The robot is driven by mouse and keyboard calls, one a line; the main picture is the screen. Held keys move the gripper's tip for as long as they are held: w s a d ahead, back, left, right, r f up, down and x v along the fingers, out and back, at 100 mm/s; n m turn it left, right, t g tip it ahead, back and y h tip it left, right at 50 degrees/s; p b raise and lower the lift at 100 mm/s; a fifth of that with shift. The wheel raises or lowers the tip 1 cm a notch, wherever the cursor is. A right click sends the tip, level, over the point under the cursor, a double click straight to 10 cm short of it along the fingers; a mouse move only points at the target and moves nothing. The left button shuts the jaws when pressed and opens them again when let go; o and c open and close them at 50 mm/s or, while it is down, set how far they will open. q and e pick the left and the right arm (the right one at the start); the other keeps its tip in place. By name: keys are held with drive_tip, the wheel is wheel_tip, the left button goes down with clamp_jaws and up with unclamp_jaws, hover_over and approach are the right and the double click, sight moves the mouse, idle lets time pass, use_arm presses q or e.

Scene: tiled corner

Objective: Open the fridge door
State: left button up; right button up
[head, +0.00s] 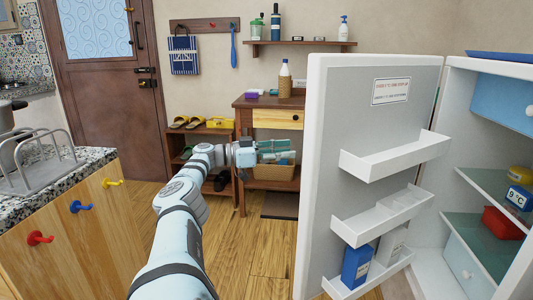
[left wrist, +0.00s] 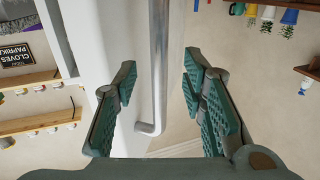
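The fridge door (head: 325,190) stands wide open, its inner side with white shelves facing me. The open fridge body (head: 460,115) is at the right. My left gripper (head: 262,153) is left of the door's free edge in the head view. In the left wrist view my left gripper (left wrist: 160,75) is open, with nothing clamped. The metal door handle (left wrist: 157,65) runs between the two fingers in that picture; I see no finger touching it. The handle is hidden behind the door in the head view. My right gripper is not in view.
A counter (head: 75,220) with colored hooks stands at the left. A wooden table (head: 270,102) with a bottle and a shoe rack (head: 208,150) stand behind my arm. Door shelves hold a blue carton (head: 356,266). Wooden floor (head: 245,240) is clear between counter and door.

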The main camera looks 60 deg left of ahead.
use_arm(q)
drive_tip(key=v, duration=0.5)
drive_tip(key=shift+s, duration=0.15)
drive_tip(key=shift+c, duration=0.6)
